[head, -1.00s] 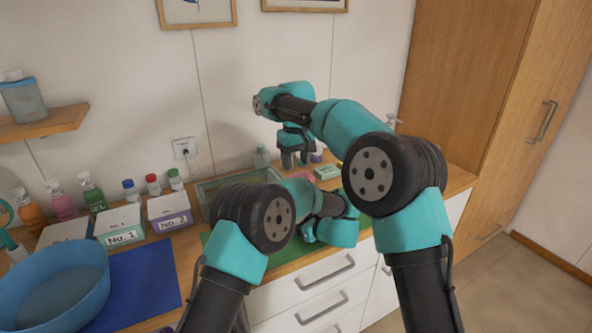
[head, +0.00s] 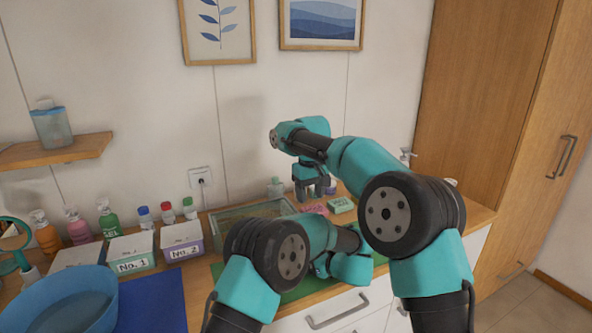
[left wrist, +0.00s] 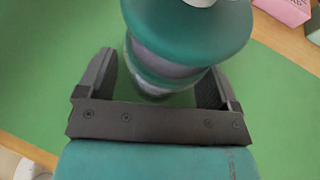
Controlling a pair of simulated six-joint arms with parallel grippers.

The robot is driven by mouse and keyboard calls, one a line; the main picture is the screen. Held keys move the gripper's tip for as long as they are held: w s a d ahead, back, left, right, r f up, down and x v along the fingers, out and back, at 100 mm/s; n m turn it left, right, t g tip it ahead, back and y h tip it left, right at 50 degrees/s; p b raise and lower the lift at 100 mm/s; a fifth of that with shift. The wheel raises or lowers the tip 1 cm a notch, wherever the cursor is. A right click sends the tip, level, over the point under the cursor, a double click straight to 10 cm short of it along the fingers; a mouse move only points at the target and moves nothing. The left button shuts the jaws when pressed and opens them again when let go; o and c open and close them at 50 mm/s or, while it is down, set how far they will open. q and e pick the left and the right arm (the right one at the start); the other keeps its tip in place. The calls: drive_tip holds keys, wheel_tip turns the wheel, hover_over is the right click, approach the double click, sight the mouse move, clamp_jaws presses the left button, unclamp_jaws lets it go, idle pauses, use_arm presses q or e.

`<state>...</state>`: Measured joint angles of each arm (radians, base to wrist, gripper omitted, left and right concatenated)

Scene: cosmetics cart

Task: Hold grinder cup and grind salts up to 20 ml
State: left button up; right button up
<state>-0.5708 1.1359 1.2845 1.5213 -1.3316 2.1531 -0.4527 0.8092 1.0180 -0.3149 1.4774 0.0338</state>
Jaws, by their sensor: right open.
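In the left wrist view, the grinder cup (left wrist: 165,75), a teal-green round body with a greyish band, stands between the fingers of my left gripper (left wrist: 158,88). The fingers are spread, with a narrow gap at the left finger; the cup's wide upper part covers some of the right finger. The cup looks blurred. In the head view my left arm's links hide the cup and the left fingertips. My right gripper (head: 315,190) is open, pointing down above the back of the counter, near a pink item (head: 314,208) and a green box (head: 341,205). No volume marking is readable.
A glass tray (head: 250,212) stands behind my left arm. Boxes No. 1 (head: 131,255) and No. 2 (head: 182,243), several bottles and a blue basin (head: 60,308) fill the left. A blue mat (head: 153,305) lies bare. A green mat (head: 300,290) lies beneath my left arm.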

use_arm(q)
drive_tip(key=shift+o, duration=0.2)
drive_tip(key=shift+d, duration=0.1)
drive_tip(key=v, duration=1.2)
drive_tip(key=shift+r, duration=0.1)
